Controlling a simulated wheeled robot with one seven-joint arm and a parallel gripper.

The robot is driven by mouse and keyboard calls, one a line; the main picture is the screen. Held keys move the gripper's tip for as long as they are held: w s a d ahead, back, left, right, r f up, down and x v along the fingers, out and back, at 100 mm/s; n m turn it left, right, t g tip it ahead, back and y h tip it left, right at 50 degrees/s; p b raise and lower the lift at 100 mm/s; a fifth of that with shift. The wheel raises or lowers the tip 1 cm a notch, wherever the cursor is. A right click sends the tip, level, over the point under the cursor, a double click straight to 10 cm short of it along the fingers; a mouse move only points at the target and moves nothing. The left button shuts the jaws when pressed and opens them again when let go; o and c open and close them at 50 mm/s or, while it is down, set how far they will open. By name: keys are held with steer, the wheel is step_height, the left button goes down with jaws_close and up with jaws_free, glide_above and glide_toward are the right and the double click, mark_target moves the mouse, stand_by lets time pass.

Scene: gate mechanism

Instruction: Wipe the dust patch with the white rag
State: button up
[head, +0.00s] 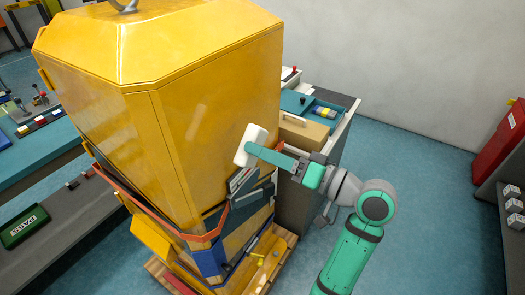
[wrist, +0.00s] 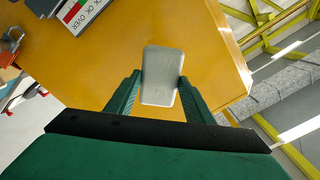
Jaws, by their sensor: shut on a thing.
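The white rag (head: 251,145) is a pale, rounded block. My gripper (head: 250,150) is shut on it, at the right face of the big yellow housing (head: 190,130). In the wrist view the rag (wrist: 161,76) sits between the two green fingers of my gripper (wrist: 158,92), with the yellow surface (wrist: 110,60) behind it. I cannot tell whether the rag touches that surface.
A wooden box (head: 303,131) and a teal tray (head: 325,112) stand on a grey cabinet behind my gripper. Orange rails and blue brackets surround the housing's lower part. A red cabinet (head: 500,140) stands at the far right. Blue floor (head: 425,170) is clear right of my arm.

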steer(key=shift+d, duration=0.1)
steer(key=v, duration=0.2)
steer(key=shift+s+d, duration=0.25)
steer(key=shift+d, duration=0.05)
steer(key=shift+d, duration=0.1)
stand_by(0.5)
